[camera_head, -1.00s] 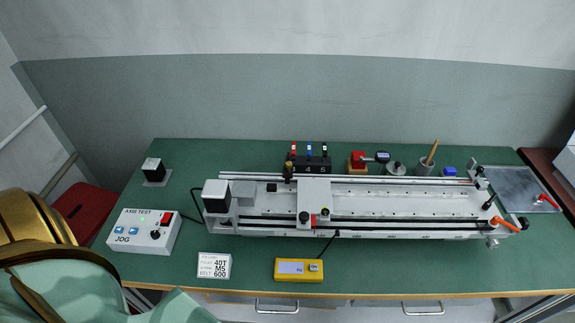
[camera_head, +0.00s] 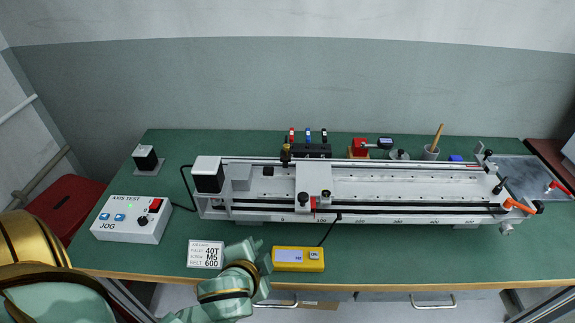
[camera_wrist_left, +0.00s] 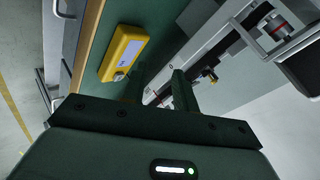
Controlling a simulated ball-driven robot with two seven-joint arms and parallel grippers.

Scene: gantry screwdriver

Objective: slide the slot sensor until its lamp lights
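The slot sensor (camera_head: 338,217) looks like a small dark block on the front rail of the gantry (camera_head: 420,190), just right of the carriage (camera_head: 313,182). A black cable runs from it to the yellow box (camera_head: 299,259), which also shows in the left wrist view (camera_wrist_left: 124,52). I cannot make out a lit lamp on the sensor. My left gripper (camera_head: 256,251) is in front of the gantry, left of the yellow box and apart from the sensor. In the left wrist view its fingers (camera_wrist_left: 158,77) stand apart with nothing between them. My right gripper is not in view.
The jog box (camera_head: 132,219) and a label card (camera_head: 205,254) lie on the green bench (camera_head: 400,259) at left. The front right bench is clear.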

